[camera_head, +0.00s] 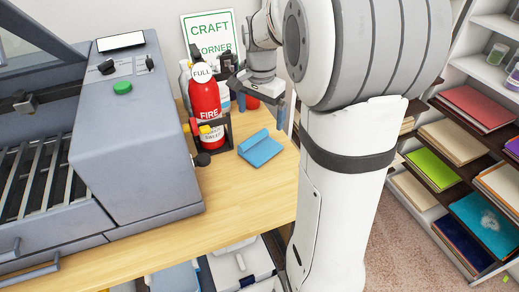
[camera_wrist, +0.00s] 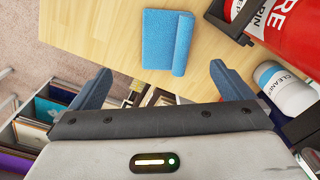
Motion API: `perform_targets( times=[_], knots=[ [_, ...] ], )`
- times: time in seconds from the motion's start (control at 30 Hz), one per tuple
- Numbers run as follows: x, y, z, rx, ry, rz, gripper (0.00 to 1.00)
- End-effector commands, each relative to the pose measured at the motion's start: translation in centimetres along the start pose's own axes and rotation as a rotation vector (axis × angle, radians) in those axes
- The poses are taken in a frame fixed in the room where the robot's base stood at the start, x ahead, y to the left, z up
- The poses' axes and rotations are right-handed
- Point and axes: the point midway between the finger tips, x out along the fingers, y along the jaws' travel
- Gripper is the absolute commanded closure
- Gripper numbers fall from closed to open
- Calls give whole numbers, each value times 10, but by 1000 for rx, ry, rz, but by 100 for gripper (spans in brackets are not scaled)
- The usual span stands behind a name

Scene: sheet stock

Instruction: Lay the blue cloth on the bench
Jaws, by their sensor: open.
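The blue cloth (camera_head: 261,149) lies on the wooden bench (camera_head: 235,210), right of the fire extinguisher. It looks folded, with a raised fold along one side in the wrist view (camera_wrist: 163,42). My gripper (camera_head: 261,106) is above the bench, behind the cloth in the head view. Its fingers are spread and empty in the wrist view (camera_wrist: 161,78), where the cloth lies beyond the fingertips. The gripper and cloth look apart.
A red fire extinguisher (camera_head: 205,100) in a black bracket stands beside the cloth. A large grey machine (camera_head: 135,145) fills the bench's left. A "Craft Corner" sign (camera_head: 210,30) is behind. Shelves of coloured sheets (camera_head: 475,105) stand at right. Bench front is clear.

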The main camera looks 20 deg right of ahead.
Motion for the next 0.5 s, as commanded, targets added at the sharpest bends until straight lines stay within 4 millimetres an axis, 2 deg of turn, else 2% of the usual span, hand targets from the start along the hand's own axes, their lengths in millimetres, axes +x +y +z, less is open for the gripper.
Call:
perform_targets(
  times=[0.03, 0.13, 0.3, 0.4, 0.5],
  knots=[
    [-7, 8, 20, -87, 14, -15, 0],
    [-13, 28, 61, -297, 45, -42, 0],
    [-10, 66, 122, -646, 103, -77, 0],
    [-4, 85, 147, -810, 134, -90, 0],
    [3, 99, 164, -926, 156, -97, 0]
  ],
)
